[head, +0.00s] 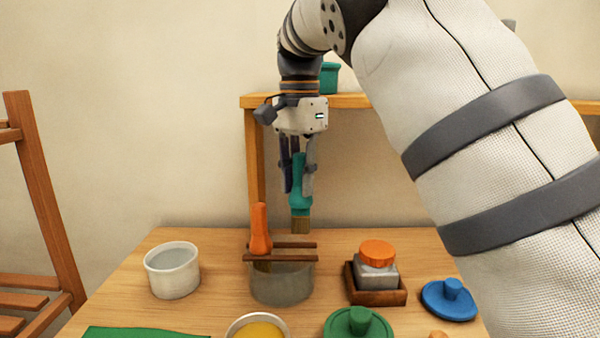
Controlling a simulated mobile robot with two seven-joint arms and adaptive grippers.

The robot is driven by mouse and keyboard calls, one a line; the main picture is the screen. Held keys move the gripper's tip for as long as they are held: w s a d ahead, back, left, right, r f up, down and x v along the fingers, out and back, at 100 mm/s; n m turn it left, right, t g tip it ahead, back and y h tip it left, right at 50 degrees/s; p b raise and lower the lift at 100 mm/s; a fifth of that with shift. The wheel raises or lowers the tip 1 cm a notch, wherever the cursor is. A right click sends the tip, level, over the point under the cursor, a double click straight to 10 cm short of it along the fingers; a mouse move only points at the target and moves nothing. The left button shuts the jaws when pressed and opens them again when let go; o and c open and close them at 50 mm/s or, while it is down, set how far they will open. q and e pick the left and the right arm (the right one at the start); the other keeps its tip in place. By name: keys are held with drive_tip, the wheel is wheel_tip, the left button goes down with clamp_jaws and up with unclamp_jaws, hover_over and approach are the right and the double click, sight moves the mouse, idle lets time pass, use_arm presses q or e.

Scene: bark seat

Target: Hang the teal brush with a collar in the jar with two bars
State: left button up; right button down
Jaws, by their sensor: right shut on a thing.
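My right gripper (299,180) points down and is shut on the teal brush (300,190). The brush hangs upright with its tan bristles lowest, above the back right of the jar. The jar (282,287) is grey and looks glassy, with two dark brown bars (290,257) lying across its top. An orange-handled brush (260,230) stands at the left part of the bars, its lower end inside the jar. My left gripper is not in view.
A white pot (172,275) stands left of the jar, and a bowl of yellow stuff (257,330) is in front. A square jar with an orange lid (378,262) sits in a wooden tray (377,296) to the right. Green (358,327) and blue (450,300) lids lie nearby. A shelf (262,101) is behind.

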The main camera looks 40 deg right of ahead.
sight(300, 213)
drive_tip(key=shift+f, duration=4.35)
drive_tip(key=shift+f, duration=0.3)
drive_tip(key=c, duration=1.3)
unclamp_jaws()
drive_tip(key=shift+c, duration=0.2)
drive_tip(key=shift+o, duration=0.2)
drive_tip(key=shift+o, duration=1.3)
drive_tip(key=shift+r, duration=3.45)
